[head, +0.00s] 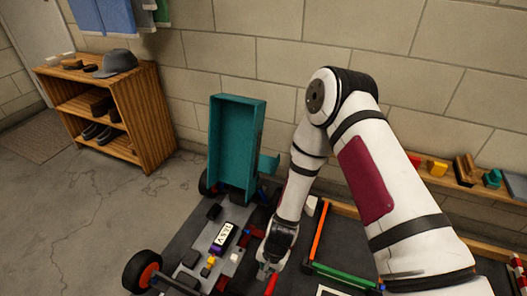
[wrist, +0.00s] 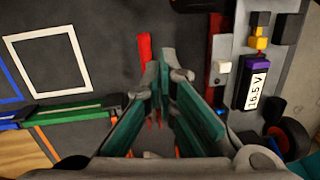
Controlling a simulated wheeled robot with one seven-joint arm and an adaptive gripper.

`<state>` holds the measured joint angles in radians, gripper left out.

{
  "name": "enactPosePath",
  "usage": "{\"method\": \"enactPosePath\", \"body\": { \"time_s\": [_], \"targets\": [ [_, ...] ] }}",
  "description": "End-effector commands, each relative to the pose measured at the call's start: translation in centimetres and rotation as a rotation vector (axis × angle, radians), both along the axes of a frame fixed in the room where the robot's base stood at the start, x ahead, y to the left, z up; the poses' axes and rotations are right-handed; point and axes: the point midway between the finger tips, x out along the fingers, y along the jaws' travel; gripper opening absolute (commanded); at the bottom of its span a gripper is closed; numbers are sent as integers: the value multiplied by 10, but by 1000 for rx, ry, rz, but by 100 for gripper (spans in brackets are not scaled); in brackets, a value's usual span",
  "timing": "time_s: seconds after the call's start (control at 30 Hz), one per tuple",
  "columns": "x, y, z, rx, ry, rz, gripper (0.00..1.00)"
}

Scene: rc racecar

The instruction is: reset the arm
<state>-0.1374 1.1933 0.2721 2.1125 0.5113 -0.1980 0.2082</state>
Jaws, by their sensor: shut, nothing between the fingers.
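My arm reaches down from the right in the head view. My gripper (head: 266,272) is low over the dark bench surface, beside the car's grey chassis (head: 240,213). In the wrist view my gripper's (wrist: 161,72) fingertips are together and hold nothing. A red bar (wrist: 144,50) lies just beside the fingertips in the wrist view; its end also shows by the gripper in the head view (head: 271,284). I cannot tell whether the fingers touch it.
A teal car body (head: 237,150) stands upright behind the chassis. An orange bar (head: 319,229) and green bar (head: 344,277) lie right. A wooden shelf (head: 150,110) stands back left, with clear floor before it.

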Motion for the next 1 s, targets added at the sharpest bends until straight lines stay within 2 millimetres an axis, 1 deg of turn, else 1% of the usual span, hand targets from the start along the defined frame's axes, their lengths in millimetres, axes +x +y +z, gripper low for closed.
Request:
{"method": "enactPosePath", "body": {
  "time_s": [0.03, 0.07, 0.1, 0.17, 0.2, 0.33, 0.37, 0.4, 0.47, 0.6, 0.73, 0.8, 0.87, 0.9, 0.97, 1.0],
  "targets": [
    [14, -1, 24, 11, -16, 21, 0],
    [19, -2, 36, 17, -19, 33, 0],
    [25, -3, 53, 25, -24, 49, 0],
    [32, -6, 78, 35, -30, 76, 0],
    [37, -8, 94, 40, -34, 92, 0],
    [45, -16, 148, 51, -48, 148, 0],
    [46, -18, 160, 52, -51, 160, 0],
    [46, -22, 177, 53, -54, 176, 0],
    [46, -28, 201, 52, -59, 198, 0],
    [39, -42, 255, 46, -70, 249, 0],
    [24, -58, 303, 33, -76, 292, 0],
    [14, -66, 326, 24, -79, 313, 0],
    [4, -74, 346, 15, -81, 328, 0],
    [-4, -80, 358, 8, -82, 339, 0],
    [-16, -87, 376, -2, -85, 353, 0],
    [-25, -93, 388, -10, -83, 363, 0]
  ]
}}
